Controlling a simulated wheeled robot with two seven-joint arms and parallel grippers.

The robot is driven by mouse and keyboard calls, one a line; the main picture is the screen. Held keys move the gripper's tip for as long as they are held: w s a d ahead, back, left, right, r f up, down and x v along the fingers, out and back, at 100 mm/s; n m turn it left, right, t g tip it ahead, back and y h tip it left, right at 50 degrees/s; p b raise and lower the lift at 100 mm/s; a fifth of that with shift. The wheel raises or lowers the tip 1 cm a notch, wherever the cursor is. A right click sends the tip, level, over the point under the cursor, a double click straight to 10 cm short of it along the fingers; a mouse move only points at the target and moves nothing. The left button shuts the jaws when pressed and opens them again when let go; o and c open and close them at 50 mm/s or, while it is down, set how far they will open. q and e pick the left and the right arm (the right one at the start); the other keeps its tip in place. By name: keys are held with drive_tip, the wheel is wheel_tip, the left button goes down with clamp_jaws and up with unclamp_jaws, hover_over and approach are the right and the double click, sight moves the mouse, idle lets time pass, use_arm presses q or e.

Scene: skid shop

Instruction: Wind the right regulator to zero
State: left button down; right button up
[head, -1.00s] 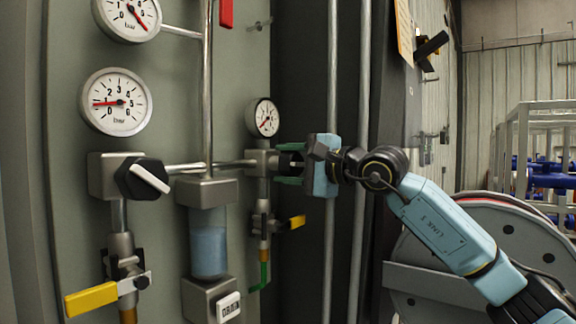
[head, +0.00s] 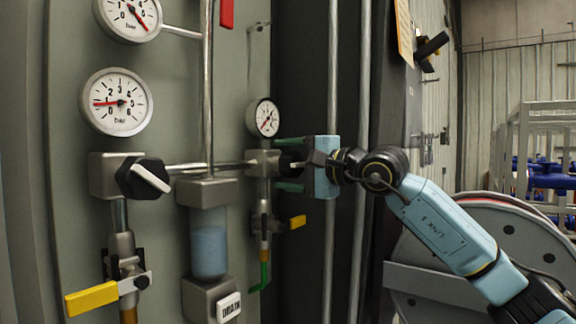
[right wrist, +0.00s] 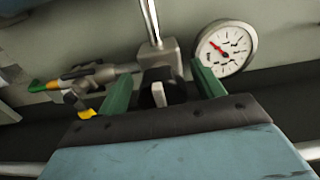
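The right regulator is a grey block (head: 257,161) with a black knob (right wrist: 160,86) that bears a pale pointer bar. It sits on the panel at the right end of the horizontal pipe. Its small round gauge (head: 263,118) has a red needle and also shows in the right wrist view (right wrist: 224,48); the figures are too small to read. My right gripper (head: 289,164) is open, its green fingers on either side of the knob. In the right wrist view (right wrist: 163,88) gaps show between the fingers and the knob. My left gripper is not in view.
A left regulator with a black knob (head: 143,178) and a large gauge (head: 117,102) stands further left. A yellow-handled valve (head: 297,222) is below the right regulator. Vertical pipes (head: 334,70) pass close to my right gripper. A hose reel (head: 470,240) is at right.

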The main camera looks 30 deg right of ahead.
drive_tip(key=b+v, duration=0.5)
drive_tip(key=v, duration=0.8)
drive_tip(key=shift+s, duration=0.2)
